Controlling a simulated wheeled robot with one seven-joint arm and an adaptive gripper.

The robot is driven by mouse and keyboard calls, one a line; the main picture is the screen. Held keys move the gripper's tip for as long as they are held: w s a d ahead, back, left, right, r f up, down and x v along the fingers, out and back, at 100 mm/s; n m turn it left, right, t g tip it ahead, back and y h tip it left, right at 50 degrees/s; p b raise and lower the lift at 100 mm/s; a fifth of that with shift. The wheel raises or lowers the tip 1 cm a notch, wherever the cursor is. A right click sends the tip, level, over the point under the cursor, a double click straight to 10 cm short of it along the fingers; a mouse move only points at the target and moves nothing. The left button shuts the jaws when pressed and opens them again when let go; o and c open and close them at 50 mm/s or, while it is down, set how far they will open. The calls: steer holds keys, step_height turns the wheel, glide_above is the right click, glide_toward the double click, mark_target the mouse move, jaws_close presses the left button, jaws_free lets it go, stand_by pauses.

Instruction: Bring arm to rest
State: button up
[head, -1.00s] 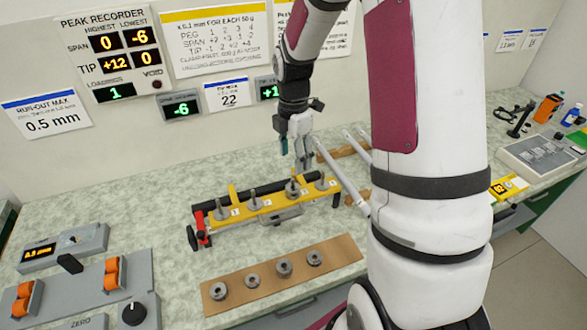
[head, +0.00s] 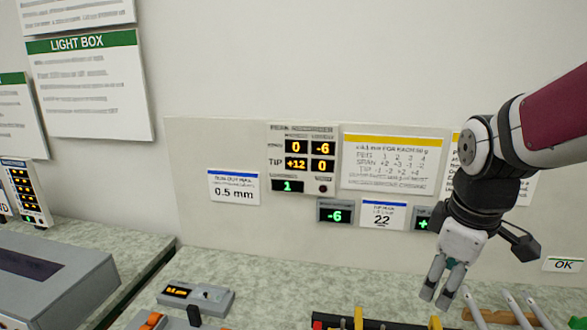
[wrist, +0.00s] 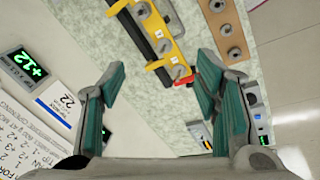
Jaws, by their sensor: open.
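My gripper (head: 436,296) hangs in the lower right of the head view, fingers pointing down, in front of the wall panel. In the wrist view my gripper (wrist: 161,68) has its two teal-padded fingers wide apart with nothing between them. My arm comes in from the right edge, its upper link sloping down to the wrist. The yellow peg fixture (wrist: 150,14) lies on the bench beyond the fingertips, apart from them. Only its top edge shows at the bottom of the head view.
The peak recorder (head: 302,162) and cards are on the wall behind my gripper. Pale rods (head: 512,308) lie on wooden rests at lower right. A brown strip with metal rings (wrist: 225,28) lies past the fixture. A grey box (head: 55,285) stands at left.

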steer(key=s+a+r+m+t, duration=0.1)
steer(key=s+a+r+m, duration=0.1)
steer(key=s+m, duration=0.2)
steer(key=s+a+r+m+t, duration=0.2)
steer(key=s+m, duration=0.3)
steer(key=s, duration=0.3)
steer(key=shift+s+a+r+y, duration=0.3)
steer(key=shift+a+r+y, duration=0.1)
steer(key=shift+a+r, duration=0.3)
